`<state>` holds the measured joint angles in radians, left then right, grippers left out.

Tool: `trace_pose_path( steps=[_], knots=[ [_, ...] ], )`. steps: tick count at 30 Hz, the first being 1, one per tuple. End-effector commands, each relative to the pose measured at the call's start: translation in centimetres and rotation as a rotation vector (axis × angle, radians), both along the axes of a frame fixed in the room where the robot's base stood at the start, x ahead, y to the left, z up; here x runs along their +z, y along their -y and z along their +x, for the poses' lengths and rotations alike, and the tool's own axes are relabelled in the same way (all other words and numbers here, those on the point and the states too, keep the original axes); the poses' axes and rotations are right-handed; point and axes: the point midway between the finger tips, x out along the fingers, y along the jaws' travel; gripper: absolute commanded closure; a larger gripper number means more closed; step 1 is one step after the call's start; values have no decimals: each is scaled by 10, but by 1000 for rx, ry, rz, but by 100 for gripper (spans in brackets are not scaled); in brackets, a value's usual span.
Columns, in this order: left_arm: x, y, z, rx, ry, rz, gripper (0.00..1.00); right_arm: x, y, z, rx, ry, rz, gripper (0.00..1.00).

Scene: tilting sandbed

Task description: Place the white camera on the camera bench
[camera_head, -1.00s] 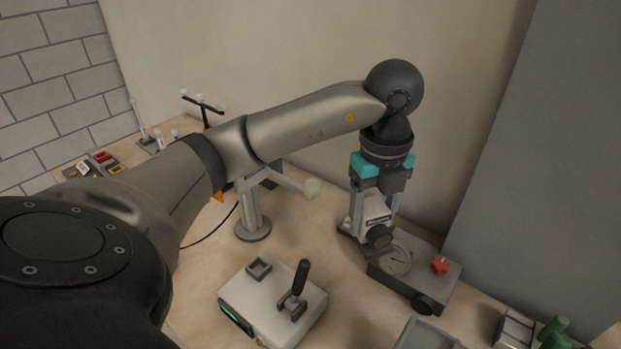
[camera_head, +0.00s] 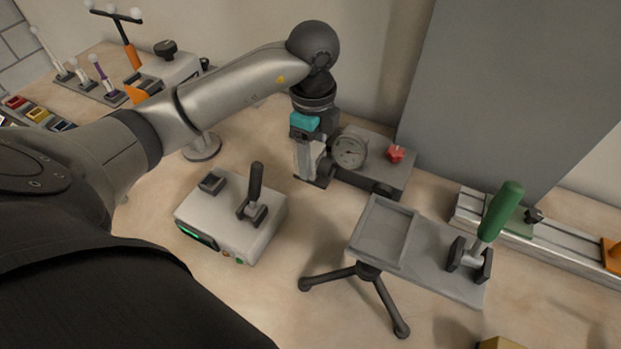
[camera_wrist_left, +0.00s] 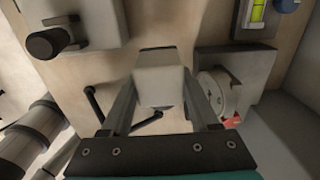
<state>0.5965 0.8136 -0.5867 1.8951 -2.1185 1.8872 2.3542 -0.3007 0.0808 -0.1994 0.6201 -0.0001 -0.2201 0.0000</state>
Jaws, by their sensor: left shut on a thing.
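My left gripper (camera_head: 310,168) points down, left of the gauge block in the head view. In the left wrist view its two fingers (camera_wrist_left: 162,100) are shut on the white camera (camera_wrist_left: 160,76), a pale block with a dark edge. In the head view the camera is mostly hidden by the fingers; I cannot tell whether it touches the table. A metal rail (camera_head: 575,252) with a green plate and orange part lies at the right; I cannot tell whether it is the camera bench. My right gripper is not in view.
The gauge block (camera_head: 392,160) with a red knob stands close right of my gripper. A light box (camera_head: 225,215) with a black lever is in front. A grey tray (camera_head: 383,232) on dark legs, with a green handle, stands right of it. Bare table lies between.

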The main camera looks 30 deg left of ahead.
Motion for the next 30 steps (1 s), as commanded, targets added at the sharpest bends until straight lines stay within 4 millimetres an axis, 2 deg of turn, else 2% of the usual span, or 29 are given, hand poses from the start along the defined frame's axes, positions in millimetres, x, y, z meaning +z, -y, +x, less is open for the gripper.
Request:
trace_pose_path(
  steps=[1,3,11,18,30],
  knots=[
    [-12,0,0,1,-1,-1,100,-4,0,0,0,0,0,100],
    [-22,0,0,0,2,-2,100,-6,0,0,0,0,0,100],
    [-40,0,1,-1,3,-2,100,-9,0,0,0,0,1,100],
    [-74,0,1,0,2,-2,100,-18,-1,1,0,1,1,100],
    [-79,0,1,-1,4,-1,100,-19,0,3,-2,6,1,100]
  ],
)
